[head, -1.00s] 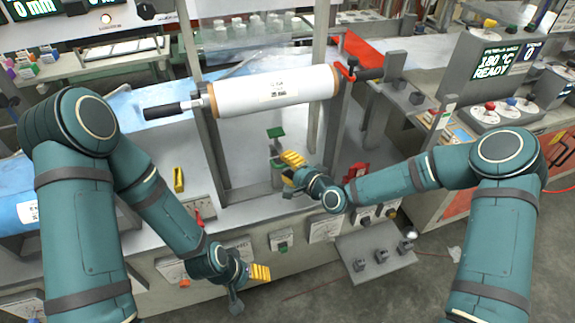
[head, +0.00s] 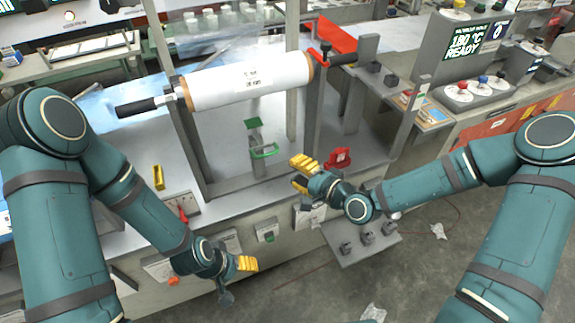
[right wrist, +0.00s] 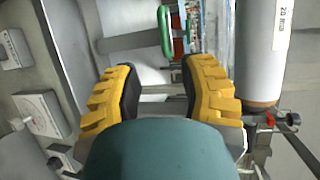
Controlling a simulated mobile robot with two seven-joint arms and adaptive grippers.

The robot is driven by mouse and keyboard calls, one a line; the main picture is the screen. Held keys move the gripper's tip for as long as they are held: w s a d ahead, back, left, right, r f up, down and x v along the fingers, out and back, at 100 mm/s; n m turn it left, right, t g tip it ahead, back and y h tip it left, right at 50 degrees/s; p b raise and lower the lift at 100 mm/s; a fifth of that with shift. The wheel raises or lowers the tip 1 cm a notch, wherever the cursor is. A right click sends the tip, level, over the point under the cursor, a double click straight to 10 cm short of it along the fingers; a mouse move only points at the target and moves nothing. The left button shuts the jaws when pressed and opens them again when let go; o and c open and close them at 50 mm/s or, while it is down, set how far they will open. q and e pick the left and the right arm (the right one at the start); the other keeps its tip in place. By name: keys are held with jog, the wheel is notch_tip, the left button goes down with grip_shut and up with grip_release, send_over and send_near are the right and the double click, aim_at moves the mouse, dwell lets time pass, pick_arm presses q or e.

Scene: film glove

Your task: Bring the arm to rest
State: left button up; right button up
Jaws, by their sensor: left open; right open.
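My right gripper (head: 299,174) is in the head view, in front of the roll frame and just right of a green handle (head: 264,151). Its yellow fingers are apart and nothing is between them. In the right wrist view the open fingers (right wrist: 160,92) show wide apart, with the green handle (right wrist: 166,32) beyond them. My left gripper (head: 236,275) hangs low in front of the machine's front panel. Its yellow finger shows, and it holds nothing that I can see; part of it is hidden by its own wrist.
A white roll (head: 250,83) sits in a grey frame (head: 315,125) above the bench. A red clip-like part (head: 338,157) is right of my right gripper. A yellow part (head: 158,177) lies on the bench at left. A small shelf with knobs (head: 345,262) juts out below my right arm.

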jog(key=shift+s+d+r, duration=0.1)
jog(key=shift+s+d, duration=0.05)
dwell(0.4)
jog(key=s+d+f+n+g+h, duration=0.2)
jog(key=s+f+n+g+h, duration=0.4)
jog(key=s+f, duration=1.1)
jog(key=n+g, duration=0.3)
jog(key=g, duration=0.1)
jog(key=shift+s+f, duration=0.15)
jog(key=shift+s, duration=0.15)
